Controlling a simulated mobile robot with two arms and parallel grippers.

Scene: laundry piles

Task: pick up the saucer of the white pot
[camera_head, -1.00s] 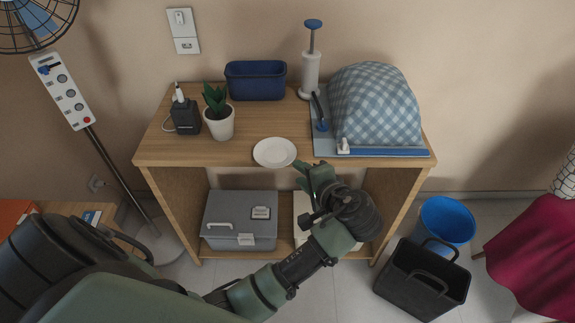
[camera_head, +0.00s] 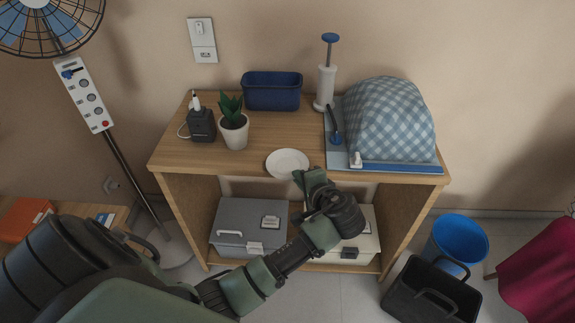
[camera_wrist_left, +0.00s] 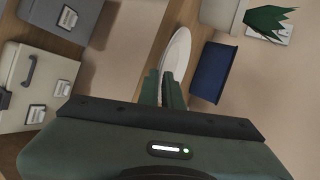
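The white saucer (camera_head: 287,162) lies at the front edge of the wooden shelf top (camera_head: 345,174), its near rim reaching over the edge. The white pot (camera_head: 234,133) with a green plant stands behind it and to the left, apart from it. My left gripper (camera_head: 301,179) is at the saucer's near right rim. In the left wrist view the saucer (camera_wrist_left: 178,52) shows nearly edge-on, and the fingers of my left gripper (camera_wrist_left: 163,92) are close together with its rim between them. The exact contact is partly hidden. My right gripper is not in view.
A black charger (camera_head: 202,126), a blue bin (camera_head: 272,92), a white pump (camera_head: 325,88) and a checked cover (camera_head: 390,118) stand on the shelf top. Grey (camera_head: 247,225) and cream (camera_head: 350,247) boxes sit below. Buckets stand on the floor at right.

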